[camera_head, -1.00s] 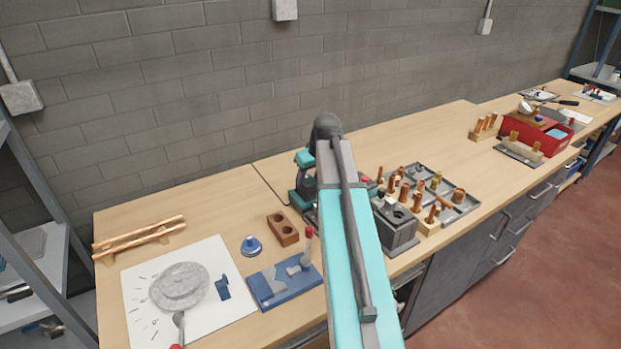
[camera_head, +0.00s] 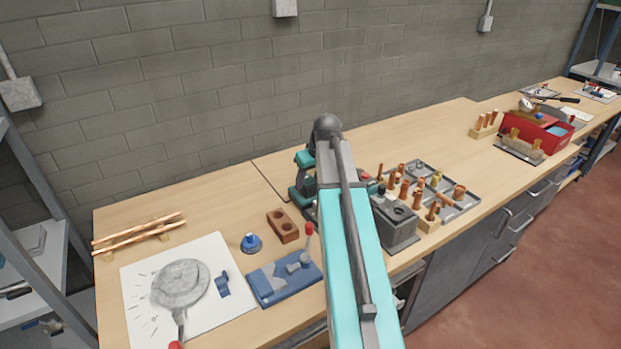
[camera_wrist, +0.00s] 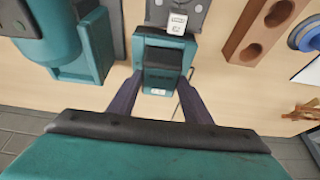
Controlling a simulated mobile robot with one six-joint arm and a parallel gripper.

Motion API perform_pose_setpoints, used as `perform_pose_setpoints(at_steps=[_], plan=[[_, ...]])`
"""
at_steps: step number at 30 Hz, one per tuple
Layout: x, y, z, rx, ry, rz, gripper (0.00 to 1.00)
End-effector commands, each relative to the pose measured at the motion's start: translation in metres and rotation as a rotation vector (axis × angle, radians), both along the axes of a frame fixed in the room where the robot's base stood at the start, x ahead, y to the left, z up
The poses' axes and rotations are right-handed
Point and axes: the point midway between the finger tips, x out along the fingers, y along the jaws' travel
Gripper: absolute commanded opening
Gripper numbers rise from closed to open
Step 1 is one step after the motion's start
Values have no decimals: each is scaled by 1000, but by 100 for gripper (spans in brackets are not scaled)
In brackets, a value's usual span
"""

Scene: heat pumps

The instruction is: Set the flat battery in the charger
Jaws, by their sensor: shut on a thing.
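In the wrist view a teal and black battery (camera_wrist: 163,57) sits between the two dark fingertips of my gripper (camera_wrist: 160,88), which is shut on it. The battery's far end is close to a grey block with white labels (camera_wrist: 178,12), which looks like the charger and is cut off by the top edge. I cannot tell whether the two touch or the battery is seated. In the head view my teal arm covers the gripper, the battery and the spot in front of it.
A teal power tool (camera_wrist: 65,40) stands close on the left in the wrist view. A brown block with holes (camera_head: 283,226), a blue round piece (camera_head: 251,243) and a blue fixture (camera_head: 284,277) lie left of my arm. A grey box (camera_head: 396,224) and copper fittings (camera_head: 404,190) are right.

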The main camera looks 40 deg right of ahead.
Motion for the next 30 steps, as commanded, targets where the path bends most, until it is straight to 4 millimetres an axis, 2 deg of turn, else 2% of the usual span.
perform_pose_setpoints(at_steps=[29, 30], plan=[[0, 0, -11, 0, 0, 0, 12], [0, 0, -11, 0, 0, 0, 48]])
